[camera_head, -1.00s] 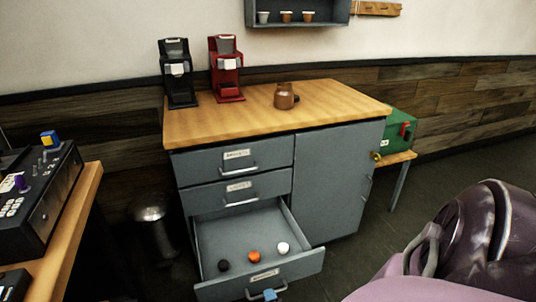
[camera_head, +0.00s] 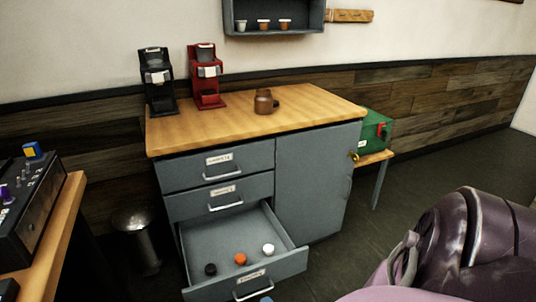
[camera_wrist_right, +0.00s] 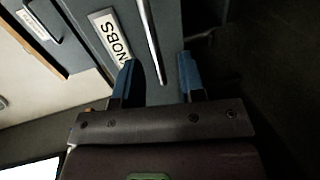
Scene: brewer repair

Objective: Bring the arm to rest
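My right gripper (camera_wrist_right: 158,75) shows in the right wrist view with its two blue fingers apart and nothing held between them. The open bottom drawer's front, with a label reading KNOBS (camera_wrist_right: 115,38), lies beyond the fingers. Its metal handle (camera_wrist_right: 150,40) runs toward the gap between them; I cannot tell how far away it is. In the head view the drawer (camera_head: 285,262) is pulled out, and its handle (camera_head: 253,289) is clear. Only a bit of blue fingertip shows at the bottom edge below it. My left gripper is out of view.
A black knob (camera_head: 210,269), an orange knob (camera_head: 240,259) and a white knob (camera_head: 268,250) lie in the drawer. Black (camera_head: 157,80) and red (camera_head: 206,76) brewers and a brown jar (camera_head: 264,102) stand on the cabinet top (camera_head: 310,105). A metal bin (camera_head: 137,235) stands left.

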